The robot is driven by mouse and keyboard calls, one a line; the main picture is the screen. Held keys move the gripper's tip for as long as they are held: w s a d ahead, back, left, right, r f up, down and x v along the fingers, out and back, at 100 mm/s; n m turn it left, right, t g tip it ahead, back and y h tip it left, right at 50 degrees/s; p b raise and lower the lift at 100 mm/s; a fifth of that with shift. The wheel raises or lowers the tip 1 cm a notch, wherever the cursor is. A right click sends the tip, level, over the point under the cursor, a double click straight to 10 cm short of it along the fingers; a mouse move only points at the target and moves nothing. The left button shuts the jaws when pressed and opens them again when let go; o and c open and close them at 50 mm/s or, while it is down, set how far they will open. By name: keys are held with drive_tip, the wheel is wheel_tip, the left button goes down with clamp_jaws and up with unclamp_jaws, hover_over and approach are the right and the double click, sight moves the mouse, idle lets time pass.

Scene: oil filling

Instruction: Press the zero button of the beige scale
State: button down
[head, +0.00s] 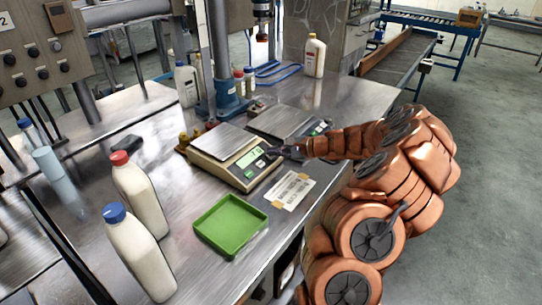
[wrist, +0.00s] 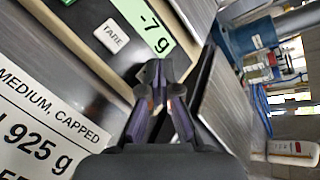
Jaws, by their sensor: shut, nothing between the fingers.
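The beige scale (head: 209,165) stands on the metal table with a bare steel pan and a lit green display (head: 250,158). In the wrist view the display (wrist: 146,22) reads -7 g, with a white TARE button (wrist: 111,37) below it. My gripper (head: 275,151) is at the right end of the scale's front panel. In the wrist view my gripper (wrist: 155,72) is shut and empty, its tips over the panel's edge, right of and below TARE. I cannot make out the zero button; the fingers hide that part of the panel. Contact cannot be told.
A second, darker scale (head: 280,122) stands close behind my gripper. A label card (head: 290,190) and a green tray (head: 231,226) lie in front. White bottles with red (head: 140,195) and blue caps (head: 140,255) stand at left. A blue stand (head: 222,104) is behind.

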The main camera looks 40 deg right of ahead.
drive_tip(key=shift+f, duration=0.2)
drive_tip(key=shift+r, duration=0.2)
idle(0.3)
drive_tip(key=shift+s+r+p, duration=0.25)
drive_tip(key=shift+r+p, duration=0.2)
drive_tip(key=shift+r, duration=0.2)
drive_tip(key=shift+d, duration=0.1)
drive_tip(key=r+p, duration=0.1)
drive_tip(key=s+r, duration=0.1)
drive_tip(key=r, duration=0.1)
drive_tip(key=r+p, duration=0.1)
drive_tip(key=shift+s+d+r+p, duration=0.25)
drive_tip(key=shift+s+p, duration=0.05)
drive_tip(key=shift+p, duration=0.05)
idle(0.7)
